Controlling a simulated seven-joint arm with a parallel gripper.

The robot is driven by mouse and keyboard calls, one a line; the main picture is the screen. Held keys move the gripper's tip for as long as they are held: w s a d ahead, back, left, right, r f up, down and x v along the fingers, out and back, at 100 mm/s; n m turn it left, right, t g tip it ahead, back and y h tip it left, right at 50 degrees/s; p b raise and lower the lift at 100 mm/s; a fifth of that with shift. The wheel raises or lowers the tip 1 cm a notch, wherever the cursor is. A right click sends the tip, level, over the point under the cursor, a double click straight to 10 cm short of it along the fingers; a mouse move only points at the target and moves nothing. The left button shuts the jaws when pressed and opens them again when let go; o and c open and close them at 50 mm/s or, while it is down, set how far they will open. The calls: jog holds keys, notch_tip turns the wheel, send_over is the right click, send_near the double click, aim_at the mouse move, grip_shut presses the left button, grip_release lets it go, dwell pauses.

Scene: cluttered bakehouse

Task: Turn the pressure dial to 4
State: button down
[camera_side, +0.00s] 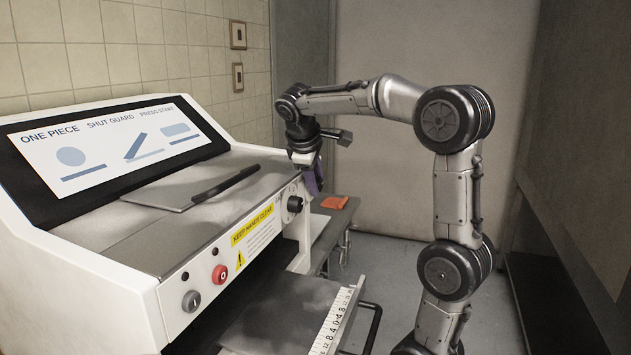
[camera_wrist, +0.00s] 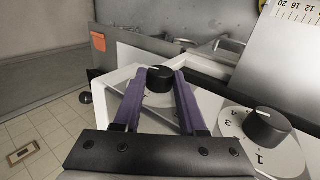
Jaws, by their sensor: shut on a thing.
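In the wrist view, the two purple fingers of my gripper (camera_wrist: 158,92) stand on either side of a black knob (camera_wrist: 160,80) and are shut on it. A white mark shows on the knob's top; its scale is mostly hidden by the fingers. A second black knob (camera_wrist: 267,127) stands to the right on a white dial with printed numbers, clear of the fingers. I cannot read which one is the pressure dial. In the side view, my gripper (camera_side: 312,180) is at the right end of the machine's front panel. One black knob (camera_side: 294,204) shows there, just below it.
The front panel also carries a red button (camera_side: 219,274), a grey button (camera_side: 191,301) and a yellow warning label (camera_side: 252,226). A ruler (camera_side: 332,322) edges the lower plate. An orange item (camera_side: 335,203) lies behind.

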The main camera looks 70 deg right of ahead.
jog(key=y, duration=0.2)
jog(key=d+y, duration=0.1)
jog(key=y, duration=0.1)
jog(key=shift+r, duration=0.15)
jog(key=shift+d+y, duration=0.15)
jog(key=shift+y, duration=1.2)
jog(key=shift+d+y, duration=0.1)
jog(key=shift+y, duration=1.25)
jog(key=shift+c, duration=2.3)
grip_release()
